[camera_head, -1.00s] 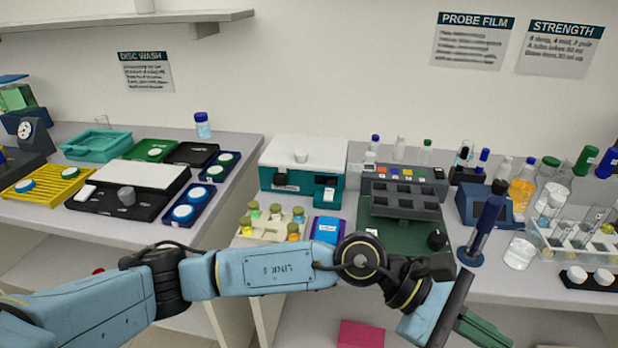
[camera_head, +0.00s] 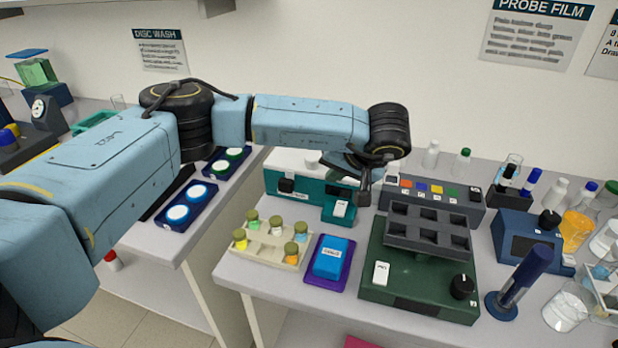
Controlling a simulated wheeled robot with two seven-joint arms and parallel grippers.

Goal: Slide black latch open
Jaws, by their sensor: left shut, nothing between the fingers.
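The teal box (camera_head: 315,200) with a white lid (camera_head: 290,163) stands at the middle of the bench. The black latch (camera_head: 286,185) is on its front face, left of centre. A white tab (camera_head: 340,208) is on the front at the right. My left arm reaches across from the left, and my left gripper (camera_head: 364,198) points down by the right end of the box, right of the black latch and apart from it. It looks shut and empty. My wrist hides part of the lid and the box's right end. My right gripper is out of view.
A rack of capped vials (camera_head: 268,244) and a blue block (camera_head: 331,258) on a purple mat stand in front of the box. A green shaker with a grey tray (camera_head: 425,225) is close on the right. A dark blue pestle-like tool (camera_head: 520,285) and bottles stand farther right.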

